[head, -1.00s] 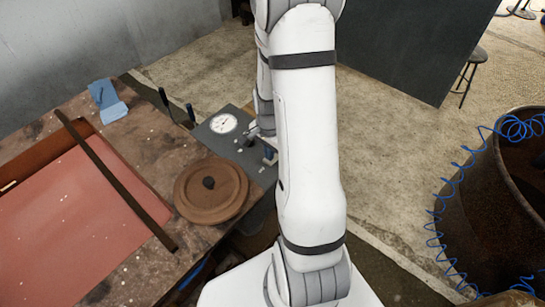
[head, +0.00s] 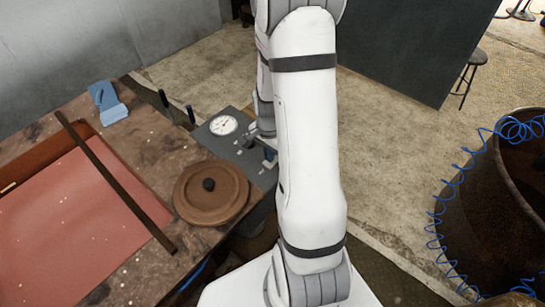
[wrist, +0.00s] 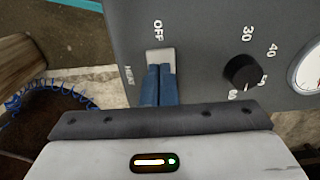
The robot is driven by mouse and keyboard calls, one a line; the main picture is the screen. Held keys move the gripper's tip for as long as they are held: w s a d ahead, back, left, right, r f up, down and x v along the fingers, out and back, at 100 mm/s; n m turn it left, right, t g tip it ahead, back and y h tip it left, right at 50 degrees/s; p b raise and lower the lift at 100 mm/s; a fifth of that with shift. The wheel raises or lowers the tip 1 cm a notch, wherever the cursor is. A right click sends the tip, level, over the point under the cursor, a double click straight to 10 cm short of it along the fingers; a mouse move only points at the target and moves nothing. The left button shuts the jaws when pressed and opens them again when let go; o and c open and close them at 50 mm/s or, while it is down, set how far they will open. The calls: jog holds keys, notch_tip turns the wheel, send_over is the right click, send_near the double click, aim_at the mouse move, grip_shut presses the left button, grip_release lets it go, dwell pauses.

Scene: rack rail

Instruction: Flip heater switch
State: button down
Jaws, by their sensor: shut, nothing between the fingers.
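The heater switch (wrist: 160,55) shows in the wrist view as a pale grey plate on the dark control panel (wrist: 203,30). OFF is printed above it and HEAT at its lower left. My gripper (wrist: 160,70) has its blue fingers shut together, with nothing between them. The fingertips overlap the lower part of the switch plate; I cannot tell whether they touch it. The fingers hide any lever, so its position is unclear. In the head view my gripper (head: 269,155) is at the panel's right side, partly hidden by my arm.
A black knob (wrist: 243,72) and a white dial (wrist: 308,68) sit right of the switch. In the head view, a round brown lid (head: 205,200) lies on the workbench (head: 150,165) beside the panel. A rusty barrel (head: 490,220) with a coiled blue hose stands at the right.

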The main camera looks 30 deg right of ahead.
notch_tip(320, 180, up, 6)
jog(key=p, duration=0.3)
dwell(0.7)
jog(key=s+a+r+n+t, duration=0.1)
jog(key=s+a+r+n, duration=0.3)
jog(key=r, duration=0.3)
jog(key=s+a+r+n+t, duration=0.1)
jog(key=s+a+r+n, duration=0.3)
jog(key=r, duration=0.3)
jog(key=s+a+r+n+t, duration=0.1)
jog(key=s+a+r+n, duration=0.3)
jog(key=r+n, duration=0.2)
jog(key=shift+s+a+r, duration=0.35)
jog(key=shift+r, duration=0.6)
